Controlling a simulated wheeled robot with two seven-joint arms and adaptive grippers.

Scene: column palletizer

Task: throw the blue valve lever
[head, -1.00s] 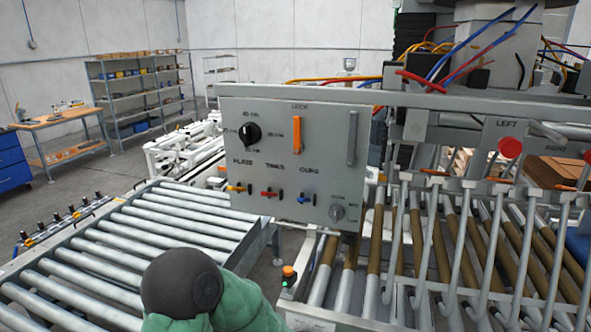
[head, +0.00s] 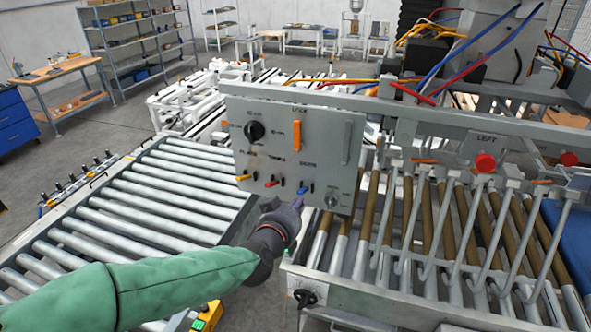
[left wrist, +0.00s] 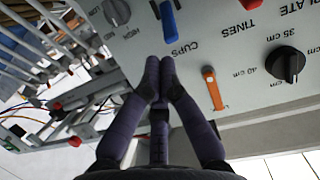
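The blue valve lever (head: 305,190) sits at the lower right of the row of small levers on the grey control panel (head: 270,188). In the left wrist view the blue lever (left wrist: 169,20) stands just past my fingertips, beside the CUPS label. My left gripper (head: 297,204) is at the panel's lower edge, just below the blue lever. In the left wrist view its two dark fingers (left wrist: 160,62) come together at the tips, with nothing seen between them. A small gap seems to show between tips and lever; contact is hard to judge. My right gripper is out of view.
The red lever (head: 271,183) and yellow lever (head: 243,178) are left of the blue one. An orange handle (head: 296,135), a black knob (head: 254,131) and a grey knob (head: 332,201) are also on the panel. Roller conveyors (head: 150,205) lie to the left and right.

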